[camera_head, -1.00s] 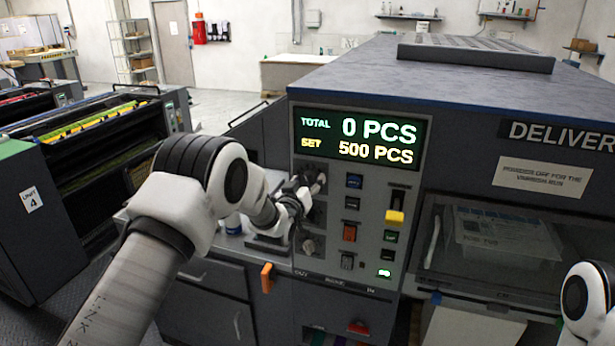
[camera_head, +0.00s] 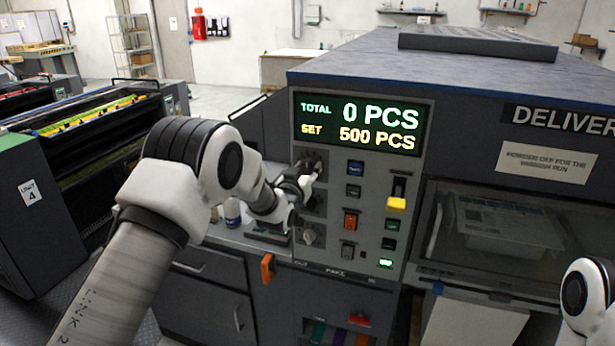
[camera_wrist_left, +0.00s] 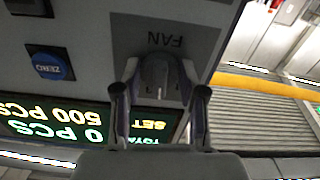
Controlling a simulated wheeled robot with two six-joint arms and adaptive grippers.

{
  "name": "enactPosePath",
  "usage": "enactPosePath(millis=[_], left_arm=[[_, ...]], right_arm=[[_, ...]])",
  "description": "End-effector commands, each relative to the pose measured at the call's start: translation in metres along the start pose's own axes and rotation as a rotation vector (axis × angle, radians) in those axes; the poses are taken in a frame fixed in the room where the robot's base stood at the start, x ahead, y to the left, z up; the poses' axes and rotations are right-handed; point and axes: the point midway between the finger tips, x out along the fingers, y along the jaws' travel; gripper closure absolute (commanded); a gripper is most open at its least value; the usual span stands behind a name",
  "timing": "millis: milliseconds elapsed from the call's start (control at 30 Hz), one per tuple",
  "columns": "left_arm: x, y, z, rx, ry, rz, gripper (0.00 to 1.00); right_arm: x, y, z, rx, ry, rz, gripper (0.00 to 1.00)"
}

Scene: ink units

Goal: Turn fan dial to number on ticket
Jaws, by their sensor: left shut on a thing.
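The fan dial (camera_wrist_left: 158,75) is a grey knob beside the label FAN, upside down in the left wrist view. My left gripper (camera_wrist_left: 158,95) has a finger on each side of it and is shut on it. In the head view my left gripper (camera_head: 308,172) reaches the upper left of the control panel (camera_head: 335,255) and covers most of the dial. The dial's setting cannot be read. No ticket with a readable number shows. Of my right arm only a white and black link (camera_head: 585,300) shows at the right edge; its gripper is out of view.
The display (camera_head: 360,125) reads TOTAL 0 PCS, SET 500 PCS. Below my left gripper is another knob (camera_head: 309,236); to its right are several buttons and a yellow lever (camera_head: 397,203). A paper notice (camera_head: 545,162) is on the machine at right.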

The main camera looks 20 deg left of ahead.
Motion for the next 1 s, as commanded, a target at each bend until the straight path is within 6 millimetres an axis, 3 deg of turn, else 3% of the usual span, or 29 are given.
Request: enactPosePath(millis=[100, 400, 1000], left_arm=[[0.000, -0.001, 0.005, 0.079, 0.003, 0.000, 0.94], [0.000, -0.001, 0.004, 0.270, 0.002, 0.000, 0.94], [0.000, -0.001, -0.001, 0.364, 0.001, 0.000, 0.94]], right_arm=[[0.020, 0.000, 0.000, 0.000, 0.000, 0.000, 1.00], [0.047, 0.000, 0.000, 0.000, 0.000, 0.000, 1.00], [0.055, 0.000, 0.000, 0.000, 0.000, 0.000, 1.00]])
